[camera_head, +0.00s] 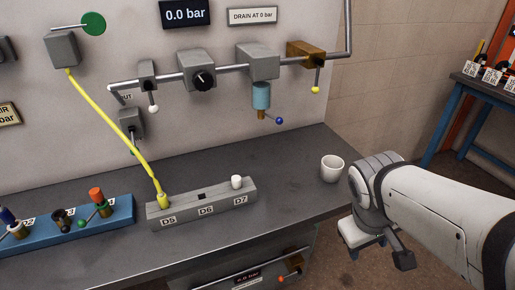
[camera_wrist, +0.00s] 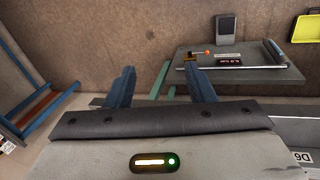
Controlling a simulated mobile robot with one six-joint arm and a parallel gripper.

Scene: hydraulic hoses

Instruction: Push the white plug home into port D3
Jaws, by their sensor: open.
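A short white plug or cap (camera_head: 237,182) stands upright at the D7 end of the grey port block (camera_head: 183,213); I cannot tell how deep it sits. The legible labels on that block are D5, D6 and D7. The blue block (camera_head: 120,212) at the left also has labelled ports, but I cannot make out a D3 label. My gripper (camera_head: 368,250) hangs off the bench's right front edge, well away from the white plug. In the wrist view my gripper (camera_wrist: 159,72) has its two blue fingers apart with nothing between them.
A white cup (camera_head: 332,168) stands on the bench between the grey block and my arm. A yellow hose (camera_head: 115,122) runs down to D5. Pipes and valves (camera_head: 203,80) line the wall above. A blue-legged table (camera_head: 488,84) stands at the right.

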